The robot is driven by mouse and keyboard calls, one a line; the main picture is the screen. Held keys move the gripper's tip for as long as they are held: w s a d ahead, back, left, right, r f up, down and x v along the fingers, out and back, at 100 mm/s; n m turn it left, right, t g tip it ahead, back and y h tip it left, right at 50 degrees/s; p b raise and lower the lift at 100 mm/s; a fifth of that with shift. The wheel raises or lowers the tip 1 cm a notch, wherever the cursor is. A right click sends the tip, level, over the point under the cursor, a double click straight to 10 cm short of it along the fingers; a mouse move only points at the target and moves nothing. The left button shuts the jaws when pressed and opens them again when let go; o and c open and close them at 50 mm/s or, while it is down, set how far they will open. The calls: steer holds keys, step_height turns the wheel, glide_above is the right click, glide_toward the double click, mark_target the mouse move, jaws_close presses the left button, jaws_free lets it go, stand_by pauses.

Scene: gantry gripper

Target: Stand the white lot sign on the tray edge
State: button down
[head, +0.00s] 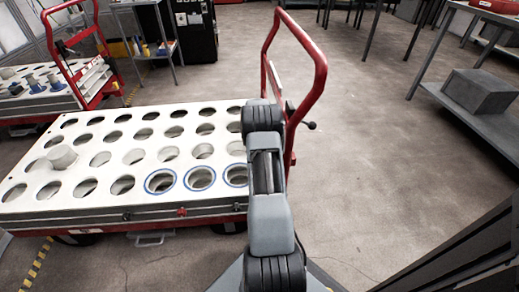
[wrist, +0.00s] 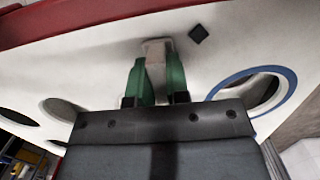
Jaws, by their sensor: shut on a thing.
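The white tray (head: 105,205) is a flat board with rows of round holes, on a red cart. In the wrist view, the tray's surface (wrist: 215,62) fills most of the background, with its red border along the top. My gripper (wrist: 157,82) has green fingers shut on a pale, narrow piece, the white lot sign (wrist: 156,62). The sign's far end lies over the tray near a small dark square mark; I cannot tell whether it touches. In the head view my arm hides the gripper and the sign.
Several holes in the near row have blue rims (head: 199,178). A pale cylinder (head: 61,157) stands in a hole at the left. The cart's red handle (head: 318,85) rises close to my arm. A grey box (head: 479,90) sits on a bench at right. Open floor lies between.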

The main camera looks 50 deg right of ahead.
steer(key=shift+f, duration=0.1)
steer(key=shift+f, duration=0.15)
steer(key=c, duration=1.1)
jaws_free()
steer(key=shift+r, duration=0.2)
